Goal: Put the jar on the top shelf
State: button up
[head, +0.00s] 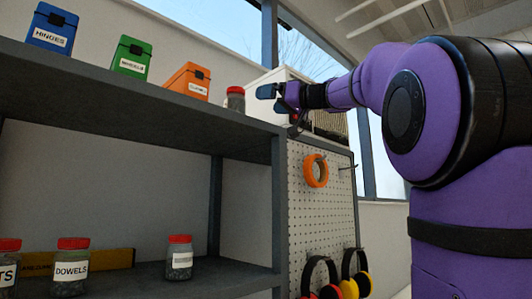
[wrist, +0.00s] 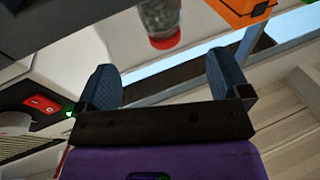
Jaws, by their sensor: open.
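A clear jar (head: 236,102) with a red lid and dark contents stands upright near the right end of the top shelf (head: 130,103). My gripper (head: 268,93) is just right of this jar in the head view, at about lid height. In the wrist view the jar (wrist: 161,14) shows at the top, beyond the fingertips and apart from them. There my gripper (wrist: 164,72) has its two blue fingers spread wide with nothing between them. The jar's far end is cut off by the wrist view's top edge.
Blue (head: 52,28), green (head: 131,56) and orange (head: 188,82) boxes stand left of the jar. The lower shelf holds red-lidded jars, including DOWELS (head: 72,270) and another (head: 179,260), and a yellow level (head: 118,259). A pegboard (head: 330,200) with orange tape and ear defenders adjoins.

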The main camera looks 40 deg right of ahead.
jog(key=s+a+f+m+g+h, duration=0.25)
jog(key=f+m+h, duration=0.3)
jog(key=f, duration=0.85)
jog(key=s+a+f+m+g+h, duration=0.1)
jog(key=a+f+m+g+h, duration=0.2)
jog(key=f+h, duration=0.75)
jog(key=s+a+f+n+g+y, duration=0.1)
jog(key=s+a+f+g+y, duration=0.1)
jog(key=f, duration=0.7)
jog(key=s+a+f+n+g+y, duration=0.2)
jog(key=s+a+f+g+y, duration=0.1)
jog(key=s+f, duration=0.4)
jog(key=s+a+f+n+g+y, duration=0.2)
jog(key=s+a+f+g+y, duration=0.1)
jog(key=f, duration=0.9)
jog(key=s+a+y, duration=0.1)
jog(key=s+a, duration=0.1)
jog(key=a, duration=0.1)
jog(key=shift+a+y, duration=0.2)
jog(key=shift+y, duration=0.1)
jog(key=shift+s, duration=0.1)
